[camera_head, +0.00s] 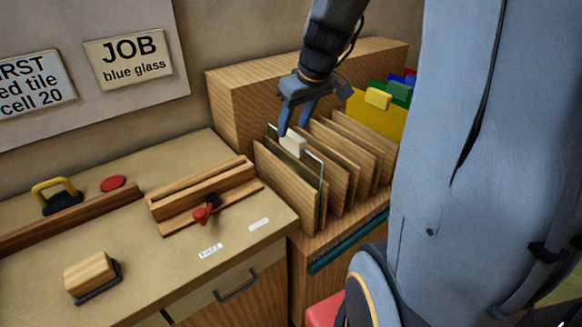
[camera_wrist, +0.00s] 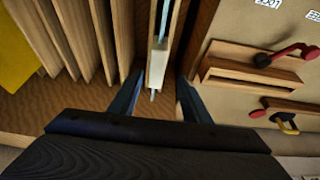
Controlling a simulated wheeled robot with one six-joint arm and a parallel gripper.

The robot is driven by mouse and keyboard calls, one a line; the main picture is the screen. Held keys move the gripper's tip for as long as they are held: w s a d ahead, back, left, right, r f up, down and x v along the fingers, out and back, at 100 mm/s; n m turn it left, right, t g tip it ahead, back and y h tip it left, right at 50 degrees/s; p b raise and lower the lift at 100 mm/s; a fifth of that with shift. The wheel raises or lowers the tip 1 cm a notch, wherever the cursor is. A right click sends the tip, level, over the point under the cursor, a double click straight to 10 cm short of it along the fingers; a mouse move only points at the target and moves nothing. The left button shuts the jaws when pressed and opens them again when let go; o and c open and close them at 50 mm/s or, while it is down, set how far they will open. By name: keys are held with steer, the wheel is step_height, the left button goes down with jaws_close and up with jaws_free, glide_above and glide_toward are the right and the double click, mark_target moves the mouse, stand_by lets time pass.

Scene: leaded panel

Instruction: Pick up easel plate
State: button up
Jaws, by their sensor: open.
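A clear, thin plate with a pale cream tab (camera_head: 292,145) stands upright in the first slots of the wooden rack, between wooden dividers. I take it as the easel plate. My gripper (camera_head: 294,127) points down just above and around the tab, its fingers open. In the wrist view the tab (camera_wrist: 158,62) and the plate's pale edge lie between the two spread fingers, and my gripper (camera_wrist: 158,98) shows a gap on both sides. The plate's lower part is hidden by the dividers.
Wooden dividers (camera_head: 348,160) stand close beside the plate. Yellow, green and blue sheets (camera_head: 372,118) stand further right, one with a yellow tab. The bench on the left holds a wooden slotted block (camera_head: 205,190), a red knob (camera_head: 201,215) and a wooden block (camera_head: 89,271).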

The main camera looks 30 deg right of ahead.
mark_target(293, 134)
steer(key=shift+s+d+p+x, duration=0.1)
steer(key=shift+p+x, duration=0.05)
steer(key=shift+x, duration=0.75)
steer(key=shift+s+d+p+x, duration=0.1)
steer(key=shift+p+x, duration=0.05)
steer(key=shift+x, duration=0.8)
steer(key=shift+s+d+p+x, duration=0.1)
steer(key=shift+d+p+x, duration=0.05)
steer(key=shift+x, duration=0.75)
steer(key=shift+w, duration=0.15)
jaws_close()
